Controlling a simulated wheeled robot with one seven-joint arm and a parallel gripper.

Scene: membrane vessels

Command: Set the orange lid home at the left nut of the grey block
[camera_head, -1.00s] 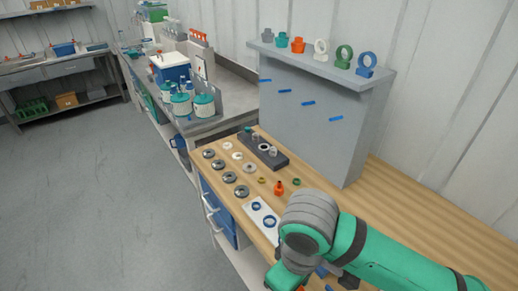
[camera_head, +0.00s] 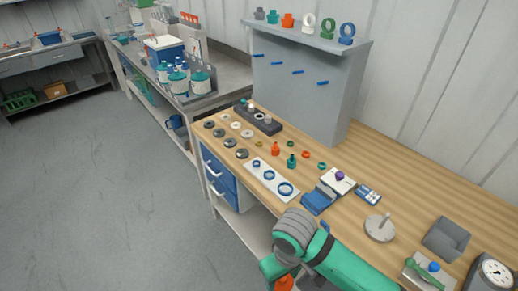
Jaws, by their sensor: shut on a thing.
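The dark grey block (camera_head: 262,123) lies on the wooden bench at the foot of the grey panel. My gripper's fingers are not in view. A bit of orange (camera_head: 284,284) shows beside my arm at the bottom edge; I cannot tell whether it is the lid.
Several dark discs (camera_head: 229,142) line the bench's front edge. An orange knobbed piece (camera_head: 275,148), a teal one (camera_head: 291,161) and small rings lie nearby. A white plate with blue rings (camera_head: 271,181), a blue holder (camera_head: 319,200) and a grey disc with a peg (camera_head: 380,228) are nearer.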

